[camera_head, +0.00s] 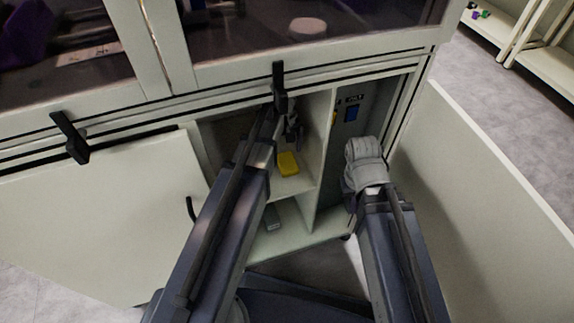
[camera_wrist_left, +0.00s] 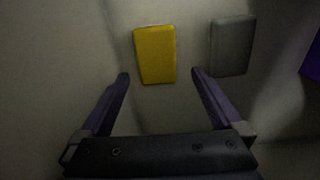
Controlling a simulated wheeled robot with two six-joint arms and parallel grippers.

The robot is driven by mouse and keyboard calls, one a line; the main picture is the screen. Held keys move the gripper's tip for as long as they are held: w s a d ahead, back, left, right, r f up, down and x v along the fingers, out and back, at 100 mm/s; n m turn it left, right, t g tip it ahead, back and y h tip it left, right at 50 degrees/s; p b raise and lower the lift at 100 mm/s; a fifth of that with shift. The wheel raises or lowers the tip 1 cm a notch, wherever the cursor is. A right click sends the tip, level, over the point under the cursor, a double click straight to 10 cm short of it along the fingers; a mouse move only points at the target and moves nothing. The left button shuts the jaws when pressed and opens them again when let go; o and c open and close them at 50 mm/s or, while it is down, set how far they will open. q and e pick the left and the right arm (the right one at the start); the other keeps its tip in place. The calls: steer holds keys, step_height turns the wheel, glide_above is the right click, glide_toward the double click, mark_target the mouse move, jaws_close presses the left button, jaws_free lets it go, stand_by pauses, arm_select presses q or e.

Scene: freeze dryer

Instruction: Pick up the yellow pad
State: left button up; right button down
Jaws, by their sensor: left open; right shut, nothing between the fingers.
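The yellow pad (camera_head: 288,163) lies on a shelf inside the open cabinet. In the left wrist view the yellow pad (camera_wrist_left: 155,54) is ahead of my left gripper (camera_wrist_left: 160,74), slightly left of the middle of the gap between its fingers. My left gripper (camera_head: 292,132) reaches into the cabinet above the shelf, open and empty, apart from the pad. The end of my right arm (camera_head: 364,160) is in front of the cabinet's right compartment. Its gripper is shut and empty, with the fingers mostly hidden by the arm.
A grey pad (camera_wrist_left: 232,46) lies right of the yellow one in the left wrist view. A grey item (camera_head: 271,217) sits on the lower level. A divider (camera_head: 322,160) bounds the shelf at right. Open doors (camera_head: 95,215) stand left and right (camera_head: 480,190).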

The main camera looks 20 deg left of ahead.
mark_target(286, 160)
arm_select(q)
steer(key=f+b, duration=0.5)
steer(key=shift+d+f, duration=0.15)
steer(key=shift+d, duration=0.1)
steer(key=c, duration=1.3)
steer(key=shift+o, duration=0.2)
steer(key=shift+r, duration=0.25)
step_height(286, 160, up, 10)
steer(key=p, duration=1)
steer(key=shift+f, duration=0.15)
